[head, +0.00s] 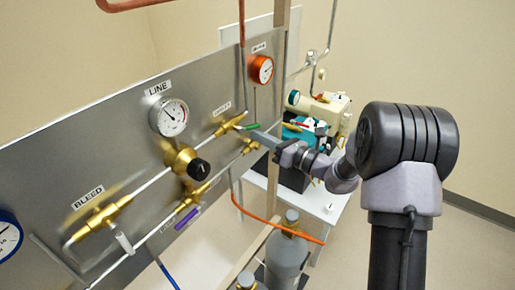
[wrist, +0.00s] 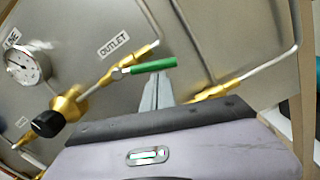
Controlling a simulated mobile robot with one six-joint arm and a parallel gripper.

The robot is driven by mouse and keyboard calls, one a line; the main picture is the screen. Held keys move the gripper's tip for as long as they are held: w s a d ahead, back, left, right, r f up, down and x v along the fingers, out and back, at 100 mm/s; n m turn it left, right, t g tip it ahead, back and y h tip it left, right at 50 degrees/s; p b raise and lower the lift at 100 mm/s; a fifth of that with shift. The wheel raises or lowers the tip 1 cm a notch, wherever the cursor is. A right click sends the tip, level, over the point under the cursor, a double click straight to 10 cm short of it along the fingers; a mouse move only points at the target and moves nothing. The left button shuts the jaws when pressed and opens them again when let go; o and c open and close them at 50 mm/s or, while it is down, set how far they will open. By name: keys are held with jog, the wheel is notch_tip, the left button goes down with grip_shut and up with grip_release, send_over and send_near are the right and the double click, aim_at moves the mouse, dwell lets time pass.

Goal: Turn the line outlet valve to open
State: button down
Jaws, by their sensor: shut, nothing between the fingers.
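The line outlet valve (head: 229,124) is a brass fitting on the panel under the OUTLET label, with a green lever handle (head: 248,126). In the wrist view the green handle (wrist: 153,66) points right, at an angle to the pipe, which rises to the upper right through the brass valve body (wrist: 140,52). My gripper (head: 256,134) reaches in from the right. Its fingers are shut and empty. In the wrist view my gripper (wrist: 153,80) has its fingertips just below the handle; I cannot tell whether they touch it.
The LINE gauge (head: 169,117) and a brass regulator with a black knob (head: 198,169) are left of the valve. A purple-handled valve (head: 187,218) and the BLEED valve (head: 101,216) sit lower left. An orange gauge (head: 261,70) is above. A gas cylinder (head: 287,255) stands below.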

jog(key=shift+w+d+r+n+b, duration=0.25)
jog(key=shift+r+n+b, duration=0.35)
jog(key=shift+n, duration=0.5)
jog(key=shift+w+d+r+n+b, duration=0.15)
jog(key=shift+r+n+b, duration=0.25)
jog(key=shift+n+b, duration=0.55)
jog(key=shift+n, duration=0.25)
jog(key=s+d+f+b, duration=0.1)
jog(key=s+d+f, duration=0.3)
jog(key=s+d, duration=0.2)
jog(key=shift+s+d+f+b, duration=0.15)
jog(key=shift+s+d+b, duration=0.2)
jog(key=shift+d, duration=0.9)
